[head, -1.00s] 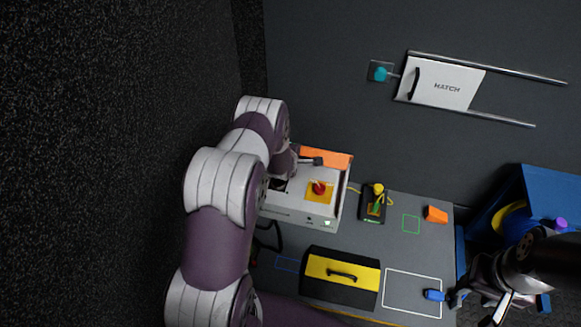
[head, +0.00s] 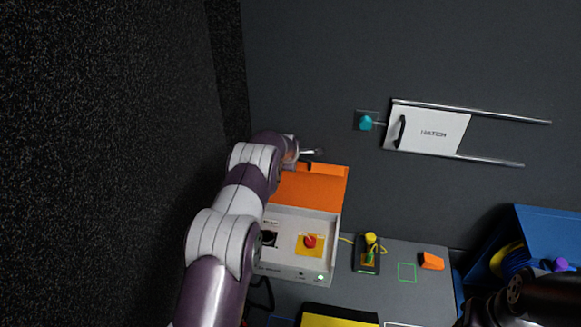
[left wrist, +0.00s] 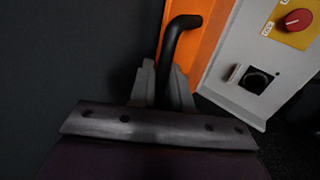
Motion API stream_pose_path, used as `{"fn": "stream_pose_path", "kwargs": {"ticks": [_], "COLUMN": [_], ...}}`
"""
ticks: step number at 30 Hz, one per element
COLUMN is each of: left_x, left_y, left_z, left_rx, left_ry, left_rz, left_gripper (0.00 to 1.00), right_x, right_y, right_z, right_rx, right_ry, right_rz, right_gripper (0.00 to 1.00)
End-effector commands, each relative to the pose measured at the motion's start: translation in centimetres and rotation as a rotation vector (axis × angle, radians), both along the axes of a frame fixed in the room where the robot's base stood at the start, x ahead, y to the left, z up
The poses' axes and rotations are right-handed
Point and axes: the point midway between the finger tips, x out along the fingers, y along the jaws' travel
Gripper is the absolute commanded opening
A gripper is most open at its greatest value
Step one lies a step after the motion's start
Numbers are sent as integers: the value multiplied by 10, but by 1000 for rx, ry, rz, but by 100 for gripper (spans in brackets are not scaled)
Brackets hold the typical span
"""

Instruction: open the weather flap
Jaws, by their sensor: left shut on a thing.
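The weather flap (head: 312,188) is an orange panel at the back edge of the light grey box (head: 288,279). It is swung up off the box top and shows its broad face; its exact angle is hard to tell. My left gripper (head: 310,152) is at the flap's far edge. In the left wrist view my left gripper (left wrist: 161,84) is shut on the black bent handle (left wrist: 180,32), beside the orange flap (left wrist: 205,38). My right arm shows at the lower right of the head view, its jaws out of frame.
The box top has a red knob (head: 310,241) on a yellow plate and a dark round socket (head: 268,238). A white hatch (head: 430,131) on rails is on the wall. A black device (head: 366,257) and an orange block (head: 431,261) lie right of the box.

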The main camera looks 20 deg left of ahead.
Motion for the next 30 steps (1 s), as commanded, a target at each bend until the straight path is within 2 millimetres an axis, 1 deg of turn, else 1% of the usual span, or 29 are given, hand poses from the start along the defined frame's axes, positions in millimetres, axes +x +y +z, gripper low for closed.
{"fn": "stream_pose_path", "kwargs": {"ticks": [1,15,16,17,26,30], "left_x": [0,1,1,1,0,-5], "left_y": [0,1,1,1,0,-1], "left_z": [-2,-1,-1,-1,-2,8], "left_rx": [-1,-1,-1,-1,-2,-2], "left_ry": [2,3,3,3,7,8], "left_rz": [1,1,1,1,0,0], "left_gripper": [0,0,24,33,34,34], "right_x": [0,0,0,0,0,0], "right_y": [0,0,0,0,0,0], "right_z": [-2,-2,-2,-2,-2,4], "right_rx": [0,0,0,0,0,0], "right_ry": [0,0,0,0,0,0], "right_rz": [0,0,0,0,0,0], "right_gripper": [43,43,43,43,43,43]}}
